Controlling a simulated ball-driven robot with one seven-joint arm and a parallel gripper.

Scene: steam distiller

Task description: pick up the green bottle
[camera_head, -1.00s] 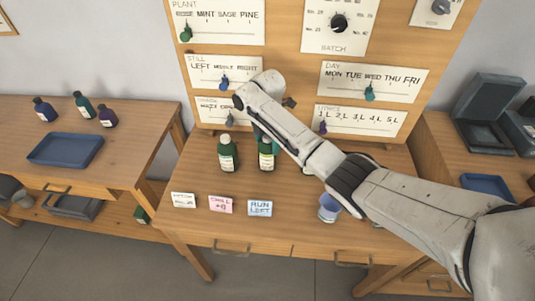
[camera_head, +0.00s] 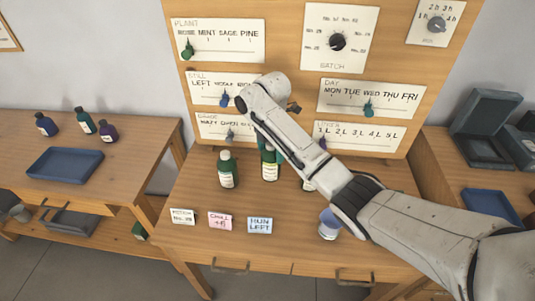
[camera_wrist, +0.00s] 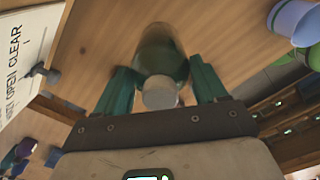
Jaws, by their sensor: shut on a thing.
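A green bottle (camera_head: 270,168) with a pale label stands upright at my gripper in the head view, left of my forearm. In the wrist view the same dark green bottle (camera_wrist: 162,50), with a pale cap toward the camera, sits between the two teal fingers of my gripper (camera_wrist: 163,68). The gripper is shut on it. In the head view the arm hides most of the gripper. Whether the bottle is clear of the desk is hard to tell.
Another green bottle (camera_head: 228,170) stands close on the left. A third bottle (camera_head: 307,184) is partly hidden by my arm. A blue-and-white cup (camera_head: 329,224) and several cards (camera_head: 220,221) are in front. A panel with sliders (camera_head: 290,70) rises behind.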

